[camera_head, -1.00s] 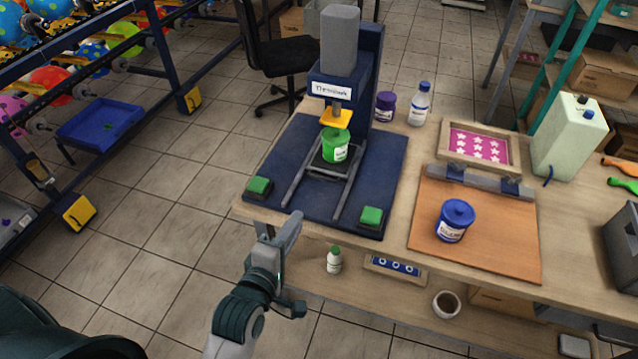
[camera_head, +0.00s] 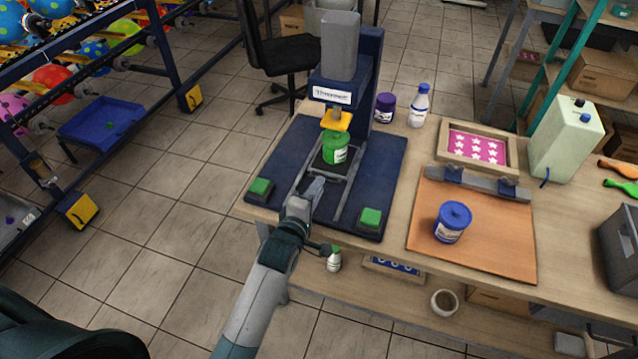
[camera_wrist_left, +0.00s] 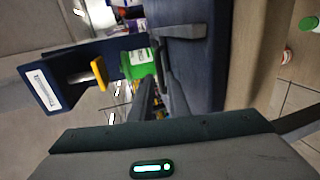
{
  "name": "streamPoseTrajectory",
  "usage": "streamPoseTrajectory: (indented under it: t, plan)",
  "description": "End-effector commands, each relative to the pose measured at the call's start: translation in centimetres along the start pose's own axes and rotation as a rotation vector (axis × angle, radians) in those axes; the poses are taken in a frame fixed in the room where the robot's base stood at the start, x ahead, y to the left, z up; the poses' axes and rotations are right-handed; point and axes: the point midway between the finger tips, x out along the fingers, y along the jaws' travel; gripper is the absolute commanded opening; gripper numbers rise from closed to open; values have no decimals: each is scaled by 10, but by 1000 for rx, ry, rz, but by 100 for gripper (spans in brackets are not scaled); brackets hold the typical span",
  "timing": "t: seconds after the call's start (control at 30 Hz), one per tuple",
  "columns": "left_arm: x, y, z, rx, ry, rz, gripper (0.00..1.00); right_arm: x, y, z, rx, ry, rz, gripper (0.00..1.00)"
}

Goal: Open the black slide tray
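The black slide tray (camera_head: 324,170) lies on the rails of the blue press (camera_head: 368,80), with a green-lidded jar (camera_head: 336,148) standing on it under the yellow press head (camera_head: 336,121). My left gripper (camera_head: 317,184) is over the front of the rails, close to the tray's near side. In the left wrist view, the two dark fingers (camera_wrist_left: 160,75) stand slightly apart and point toward the green jar (camera_wrist_left: 138,64). I see nothing clearly held between them; whether they touch the tray is unclear. My right gripper is out of view.
Green buttons (camera_head: 261,188) flank the rails on the blue base. A blue-lidded jar (camera_head: 452,222) stands on an orange board to the right.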

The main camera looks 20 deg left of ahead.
Motion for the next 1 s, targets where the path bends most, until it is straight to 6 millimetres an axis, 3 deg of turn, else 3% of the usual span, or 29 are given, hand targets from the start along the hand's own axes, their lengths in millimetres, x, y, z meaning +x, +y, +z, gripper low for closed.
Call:
streamPoseTrajectory:
  t: [0.2,0.53,0.6,0.63,1.0]
  plan:
    - [16,0,0,0,0,0,15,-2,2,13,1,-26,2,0]
    - [18,0,0,0,0,0,15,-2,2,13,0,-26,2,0]
    - [18,0,0,0,0,0,1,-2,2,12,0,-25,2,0]
    - [18,0,0,0,0,0,0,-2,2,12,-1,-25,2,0]
    - [18,0,0,0,0,-1,0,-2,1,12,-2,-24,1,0]
